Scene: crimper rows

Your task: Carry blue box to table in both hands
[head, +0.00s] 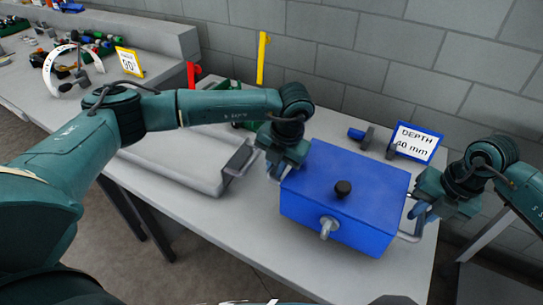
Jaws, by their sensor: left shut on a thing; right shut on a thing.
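The blue box (330,210) is in the middle right of the head view, with a black knob on its lid and a grey latch on its front. It is over the light grey table (270,255); I cannot tell whether it touches the top. My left gripper (279,172) is shut on the box's left side, where the handle is mostly hidden by the fingers. My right gripper (421,212) is shut on the grey handle at the box's right side.
A grey case (180,165) with a handle lies left of the box. A yellow post (262,58) stands at the back. The table's front strip is clear.

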